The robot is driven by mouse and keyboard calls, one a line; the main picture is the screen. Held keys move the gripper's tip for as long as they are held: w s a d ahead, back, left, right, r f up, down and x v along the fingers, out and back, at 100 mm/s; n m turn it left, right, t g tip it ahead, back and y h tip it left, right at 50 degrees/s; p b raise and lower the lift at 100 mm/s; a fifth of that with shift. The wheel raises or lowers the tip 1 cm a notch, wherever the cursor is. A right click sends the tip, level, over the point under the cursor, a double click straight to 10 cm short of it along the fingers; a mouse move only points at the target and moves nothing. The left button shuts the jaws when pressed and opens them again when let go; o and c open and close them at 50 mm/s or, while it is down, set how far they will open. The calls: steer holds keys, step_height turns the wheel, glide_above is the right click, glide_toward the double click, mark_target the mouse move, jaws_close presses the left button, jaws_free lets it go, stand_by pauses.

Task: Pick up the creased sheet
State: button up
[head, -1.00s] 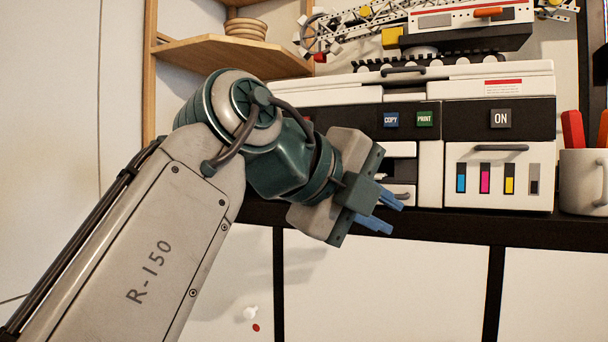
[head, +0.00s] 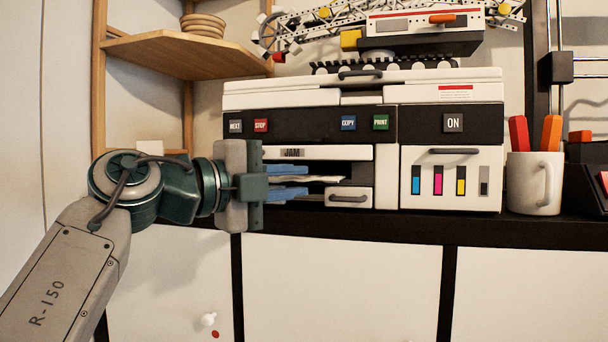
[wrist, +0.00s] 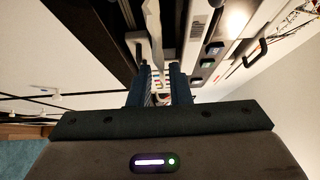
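The creased sheet (head: 318,179) is a pale, uneven strip in the dark open slot of the printer (head: 290,125), under a "JAM" label. Only its edge shows in the head view. My gripper (head: 306,182) is at the left of the slot, turned sideways, with its two blue fingers apart, one above and one below the level of the sheet. In the wrist view my gripper (wrist: 160,70) is open. A pale strip runs ahead of the fingers there, but I cannot tell whether it is the sheet. Contact with the sheet cannot be told.
A small drawer with a handle (head: 348,198) is below the slot at its right. A white mug (head: 535,183) with red and orange handles stands right of the printer on the dark shelf (head: 420,224). A toy crane (head: 410,35) is on top. A wooden shelf (head: 185,55) is upper left.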

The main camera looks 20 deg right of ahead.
mark_target(317, 177)
steer(key=p+x, duration=0.1)
steer(key=x, duration=0.4)
steer(key=shift+s+d, duration=0.1)
steer(key=shift+s, duration=0.05)
jaws_close()
steer(key=shift+r, duration=0.2)
steer(key=shift+s+a+r, duration=0.1)
steer(key=shift+s+a, duration=0.1)
steer(key=s+a+b, duration=0.2)
steer(key=s+a, duration=0.5)
steer(key=s, duration=0.6)
steer(key=s+a+b, duration=0.2)
steer(key=s+a, duration=0.6)
steer(key=s, duration=0.5)
steer(key=shift+s+b, duration=0.25)
steer(key=shift+b, duration=0.05)
stand_by(0.7)
